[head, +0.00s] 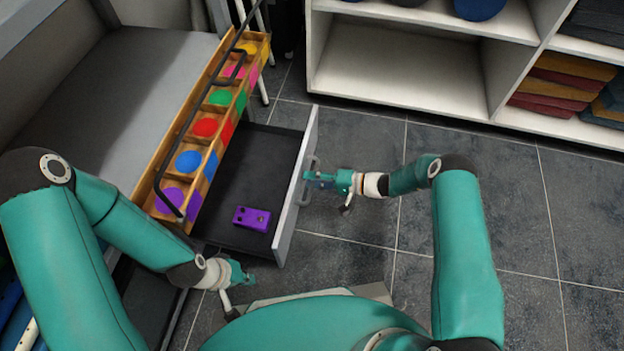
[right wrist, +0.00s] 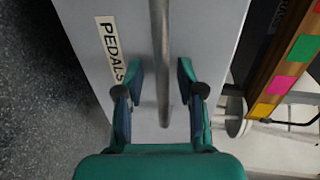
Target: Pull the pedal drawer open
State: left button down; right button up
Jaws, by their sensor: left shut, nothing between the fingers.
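The pedal drawer (head: 258,165) is pulled out from under the bench in the head view, its dark inside showing. A purple pedal (head: 252,218) lies in it. The drawer's pale front also shows in the right wrist view (right wrist: 215,50), with a "PEDALS" label (right wrist: 109,48). My right gripper (head: 313,180) is at the bar handle (right wrist: 160,55). Its fingers are open, one on each side of the bar, with gaps visible between them and it. My left gripper (head: 240,277) is shut and empty, low near the drawer's near end.
A wooden rack with coloured discs (head: 205,127) and a dark rail stands along the bench edge, above the drawer's inner side. A white shelf unit (head: 400,75) stands at the back right. Grey tiled floor (head: 350,135) is clear right of the drawer front.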

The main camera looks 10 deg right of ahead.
jog(key=v, duration=1.2)
jog(key=shift+f, duration=0.15)
jog(key=shift+s, duration=0.1)
